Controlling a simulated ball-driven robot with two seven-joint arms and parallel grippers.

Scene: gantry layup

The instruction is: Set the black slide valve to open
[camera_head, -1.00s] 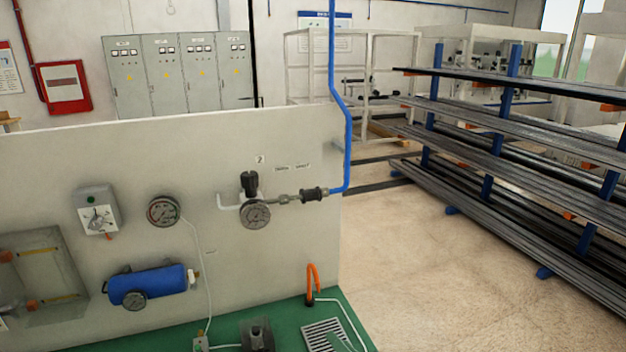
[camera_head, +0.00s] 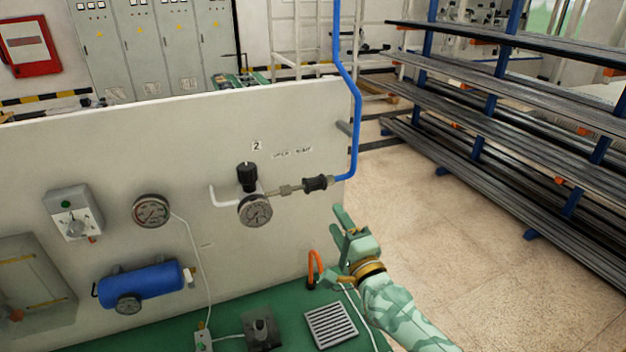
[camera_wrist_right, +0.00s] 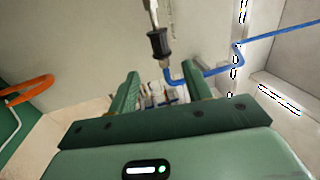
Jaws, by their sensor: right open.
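The black slide valve (camera_head: 316,184) is a short ribbed black sleeve on the line along the white panel, between a metal fitting and the blue pipe. Whether it is set open or closed cannot be told. It also shows in the right wrist view (camera_wrist_right: 159,44), beyond the fingertips and near the top. My right gripper (camera_head: 341,243) is open and empty, below and slightly right of the valve and apart from it. Its two green fingers also show in the right wrist view (camera_wrist_right: 162,72). My left gripper is not in view.
The blue pipe (camera_head: 356,120) rises at the panel's right edge. A gauge (camera_head: 255,210) and black-knobbed regulator (camera_head: 247,177) sit left of the valve. An orange hose (camera_head: 315,267) loops up near my right gripper. A rack of long bars (camera_head: 490,125) stands right; floor between is clear.

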